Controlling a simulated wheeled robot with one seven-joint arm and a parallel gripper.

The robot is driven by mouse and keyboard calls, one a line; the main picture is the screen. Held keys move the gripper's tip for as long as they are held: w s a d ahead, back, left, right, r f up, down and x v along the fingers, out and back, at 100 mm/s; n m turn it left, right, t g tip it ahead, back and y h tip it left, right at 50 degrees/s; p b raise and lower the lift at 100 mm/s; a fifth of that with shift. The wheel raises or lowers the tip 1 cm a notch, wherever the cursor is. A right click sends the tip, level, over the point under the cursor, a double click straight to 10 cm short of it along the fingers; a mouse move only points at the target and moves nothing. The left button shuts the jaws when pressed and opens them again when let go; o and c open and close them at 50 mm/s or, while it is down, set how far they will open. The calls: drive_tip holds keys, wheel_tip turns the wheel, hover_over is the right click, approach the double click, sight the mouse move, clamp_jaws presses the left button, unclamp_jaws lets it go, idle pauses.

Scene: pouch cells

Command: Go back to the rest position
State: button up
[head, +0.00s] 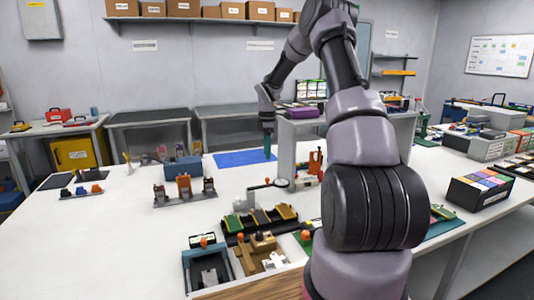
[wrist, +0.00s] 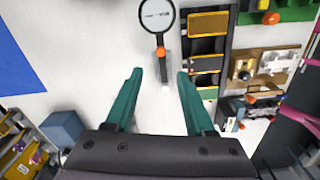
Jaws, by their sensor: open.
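My gripper (head: 268,146) hangs from my raised arm above the white table, near the right end of the blue mat. Nothing is held. A magnifier (wrist: 158,14) on a stand with an orange knob lies beyond the fingertips; it also shows in the head view (head: 282,183). The exact height of the fingertips above the table is hard to tell.
A blue box (head: 183,169) and a rack of small clamps (head: 186,201) stand left. The blue mat (head: 240,159) is bare. The table's left front is clear.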

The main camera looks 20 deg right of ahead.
drive_tip(key=s+a+r+m+t, duration=0.25)
drive_tip(key=s+r+m, duration=0.25)
drive_tip(key=s+r, duration=0.45)
drive_tip(key=s+a+r+m+t, duration=0.1)
drive_tip(key=s+a+r+m, duration=0.4)
drive_tip(key=r, duration=0.7)
drive_tip(key=s+a+r+m+t, duration=0.1)
drive_tip(key=s+m, duration=0.2)
drive_tip(key=s, duration=0.4)
drive_tip(key=s+a+r+m+t+y, duration=0.1)
drive_tip(key=s+r+m, duration=0.1)
drive_tip(key=s, duration=0.6)
drive_tip(key=s+a+r+m+t+y, duration=0.1)
drive_tip(key=s+m, duration=0.3)
drive_tip(key=s, duration=0.4)
drive_tip(key=shift+s+a+r+m+t, duration=0.2)
drive_tip(key=shift+a+r+m+t, duration=0.2)
drive_tip(key=shift+r, duration=0.3)
